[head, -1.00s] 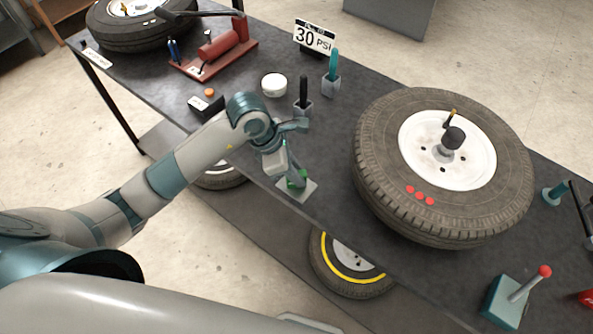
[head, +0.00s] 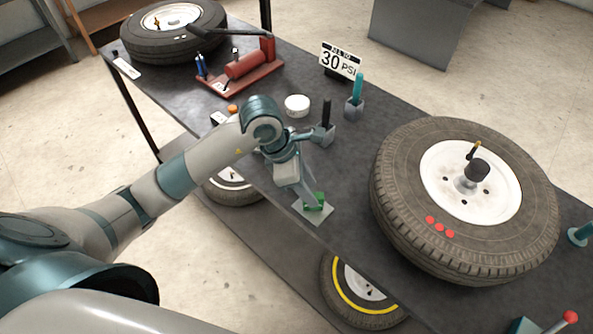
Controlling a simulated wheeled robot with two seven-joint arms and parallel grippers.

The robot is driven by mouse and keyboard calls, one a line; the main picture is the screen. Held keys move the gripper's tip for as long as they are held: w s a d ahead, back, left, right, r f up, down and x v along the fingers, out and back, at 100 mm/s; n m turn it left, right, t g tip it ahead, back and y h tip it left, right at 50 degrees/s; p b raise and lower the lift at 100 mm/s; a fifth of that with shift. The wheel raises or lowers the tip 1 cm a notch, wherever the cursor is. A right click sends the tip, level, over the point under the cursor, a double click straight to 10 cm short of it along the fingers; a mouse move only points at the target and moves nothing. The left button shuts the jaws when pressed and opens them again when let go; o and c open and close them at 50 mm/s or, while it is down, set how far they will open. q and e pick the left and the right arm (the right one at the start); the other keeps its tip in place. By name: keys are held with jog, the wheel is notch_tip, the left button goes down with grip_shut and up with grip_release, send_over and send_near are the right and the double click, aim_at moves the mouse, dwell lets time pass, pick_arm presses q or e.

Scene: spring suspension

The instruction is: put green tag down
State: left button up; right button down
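The green tag (head: 318,201) is at a small pale grey plate (head: 316,217) on the front edge of the dark table. My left gripper (head: 307,201) points down over the plate, with its fingertips right at the tag. The gripper covers the tag's left side. I cannot tell whether the fingers are closed on the tag or stand around it, nor whether the tag rests fully on the plate. My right gripper is not in view.
A large tyre (head: 400,200) lies to the right of the plate. Behind the gripper are a black-handled tool in a holder (head: 325,130), a teal-handled one (head: 355,100), a white round tin (head: 297,105) and a 30 PSI sign (head: 341,60).

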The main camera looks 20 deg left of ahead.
pick_arm(q)
jog(key=b+v, duration=0.2)
jog(key=v, duration=0.6)
jog(key=shift+r, duration=0.25)
jog(key=shift+d, duration=0.1)
